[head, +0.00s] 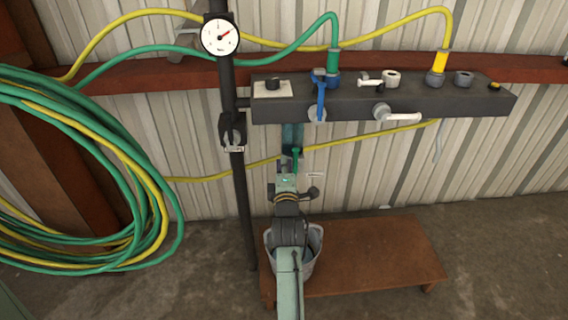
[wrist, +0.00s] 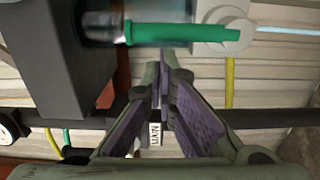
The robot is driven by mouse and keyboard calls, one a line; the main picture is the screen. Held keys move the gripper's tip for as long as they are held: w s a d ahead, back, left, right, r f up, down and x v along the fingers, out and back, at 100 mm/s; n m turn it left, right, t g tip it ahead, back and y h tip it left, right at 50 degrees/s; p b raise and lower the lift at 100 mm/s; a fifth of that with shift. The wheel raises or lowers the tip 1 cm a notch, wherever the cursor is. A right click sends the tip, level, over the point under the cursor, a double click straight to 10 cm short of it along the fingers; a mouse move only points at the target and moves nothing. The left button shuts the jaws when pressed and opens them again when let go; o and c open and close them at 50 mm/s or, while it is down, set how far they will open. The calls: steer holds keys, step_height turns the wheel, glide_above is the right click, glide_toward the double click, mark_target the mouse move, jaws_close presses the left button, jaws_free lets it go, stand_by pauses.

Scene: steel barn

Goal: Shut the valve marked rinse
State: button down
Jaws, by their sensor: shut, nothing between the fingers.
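A valve with a green lever (head: 296,158) hangs below the dark grey manifold (head: 420,105). I cannot read the word rinse anywhere.
A black upright pipe (head: 238,190) carries a gauge (head: 220,36) and a black valve (head: 232,128). A label in the wrist view reads MAIN (wrist: 155,134). Coiled hoses (head: 150,200) hang at left.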

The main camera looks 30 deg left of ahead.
mark_target(294, 156)
steer(key=shift+w+d+r+m, duration=0.3)
steer(key=shift+d+m, duration=0.1)
steer(key=shift+m, duration=0.4)
steer(key=d+m, duration=0.1)
steer(key=w+m, duration=0.1)
steer(key=shift+d+r+m+p, duration=0.15)
steer(key=shift+d+m+p, duration=0.2)
steer(key=shift+m, duration=0.05)
steer(key=w+d+f+m+g+b, duration=0.1)
steer(key=w+d+f+m+b, duration=0.3)
steer(key=m, duration=0.8)
steer(key=shift+w+d+f+y+b, duration=0.2)
steer(key=shift+d+y+b, duration=0.1)
steer(key=shift+d, duration=0.8)
